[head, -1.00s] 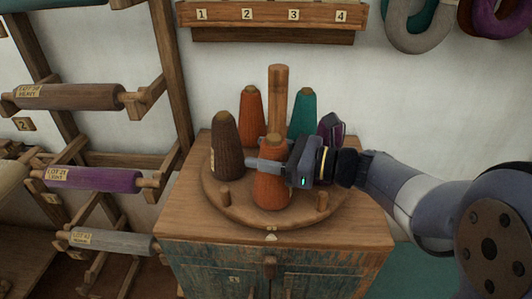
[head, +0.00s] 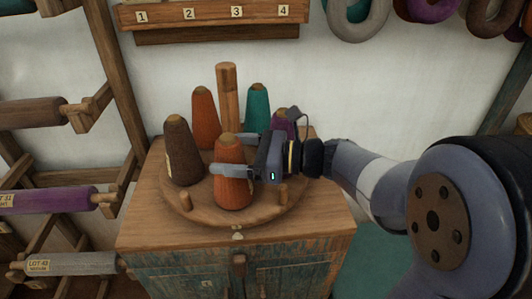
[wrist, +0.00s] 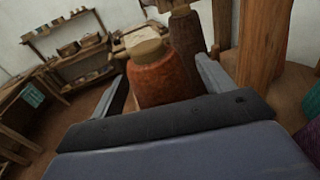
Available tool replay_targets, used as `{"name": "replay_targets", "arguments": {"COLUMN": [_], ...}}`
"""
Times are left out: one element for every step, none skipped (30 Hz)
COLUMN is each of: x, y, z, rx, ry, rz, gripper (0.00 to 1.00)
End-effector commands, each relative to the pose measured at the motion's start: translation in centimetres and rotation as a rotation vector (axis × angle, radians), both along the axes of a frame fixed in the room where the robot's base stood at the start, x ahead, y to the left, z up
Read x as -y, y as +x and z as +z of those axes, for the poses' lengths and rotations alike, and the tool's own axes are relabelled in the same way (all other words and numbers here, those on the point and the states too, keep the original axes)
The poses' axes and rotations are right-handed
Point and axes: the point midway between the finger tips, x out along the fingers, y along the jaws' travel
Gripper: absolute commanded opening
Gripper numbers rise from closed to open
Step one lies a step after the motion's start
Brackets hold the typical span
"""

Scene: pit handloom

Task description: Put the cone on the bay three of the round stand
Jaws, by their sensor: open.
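I cannot read any bay number on the stand.
Brown (head: 183,152), rear orange (head: 205,118), teal (head: 257,108) and purple (head: 283,122) cones stand around the central post (head: 228,100). A numbered shelf (head: 210,14) hangs above; roller racks stand left.

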Motion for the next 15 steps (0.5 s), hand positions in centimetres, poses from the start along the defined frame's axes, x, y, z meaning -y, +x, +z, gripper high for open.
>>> {"name": "replay_targets", "arguments": {"x": [1.0,1.5,2.2,2.7,3.3,4.0,4.5,5.0,5.6,6.1,6.5,7.1,7.5,7.9,8.3], "y": [-0.1,-0.2,-0.3,-0.4,-0.6,-0.7,-0.8,-0.9,-1.1,-1.2,-1.3,-1.4,-1.5,-1.6,-1.7], "z": [0.1,0.1,0.1,0.2,0.2,0.2,0.2,0.3,0.3,0.3,0.4,0.4,0.4,0.4,0.4], "rx": [0.001,0.000,0.001,0.001,0.000,0.000,0.000,0.000,0.000,0.000,-0.001,-0.001,-0.001,-0.001,-0.001], "ry": [0.001,0.000,0.000,0.000,0.000,-0.001,0.000,0.000,0.000,0.000,0.000,0.000,0.000,0.000,0.000], "rz": [-0.006,-0.006,-0.006,-0.007,-0.007,-0.006,-0.006,-0.007,-0.005,-0.006,-0.005,-0.006,-0.004,-0.004,-0.004], "gripper": [0.76,0.76,0.76,0.76,0.76,0.76,0.76,0.76,0.76,0.76,0.76,0.76,0.76,0.76,0.76]}}
